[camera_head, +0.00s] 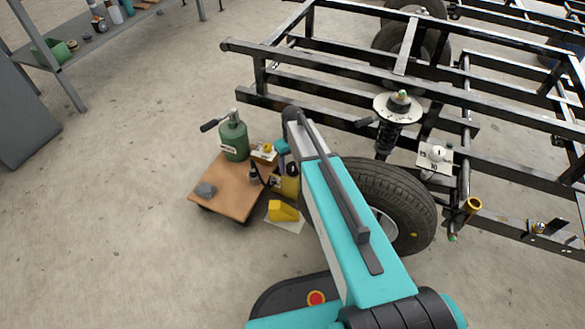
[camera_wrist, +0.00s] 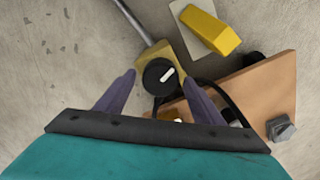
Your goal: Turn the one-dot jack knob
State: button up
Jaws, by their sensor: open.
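A round black knob (camera_wrist: 159,77) with a white pointer bar sits on a yellow jack body (camera_wrist: 150,54) in the wrist view. The pointer slants up to the right. A grey rod runs from the body to the top left. My gripper (camera_wrist: 158,79) is open, with one purple finger at each side of the knob and visible gaps between. I cannot tell whether the fingertips reach down to the knob's height. In the head view the yellow body (camera_head: 289,187) stands between the cart and the tyre, partly hidden by my arm. I see no dot mark.
A wooden cart (camera_head: 223,189) at the left carries a green bottle-shaped device (camera_head: 233,138) and small parts. A yellow wedge (camera_head: 282,211) lies on a pale sheet on the floor. A tyre (camera_head: 413,205) and black frame (camera_head: 340,69) lie to the right.

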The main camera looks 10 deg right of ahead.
jog(key=shift+f, duration=0.4)
jog(key=c, duration=1.1)
jog(key=shift+o, duration=0.2)
jog(key=shift+r+m+p, duration=0.15)
jog(key=shift+m+p, duration=0.25)
jog(key=shift+p, duration=0.2)
jog(key=shift+p, duration=0.35)
jog(key=m+p, duration=0.4)
jog(key=p, duration=0.1)
jog(key=shift+d+r, duration=0.1)
jog(key=shift+d, duration=0.05)
jog(key=shift+d+f+m+p, duration=0.1)
jog(key=shift+f+m+p, duration=0.1)
jog(key=shift+m+p, duration=1.75)
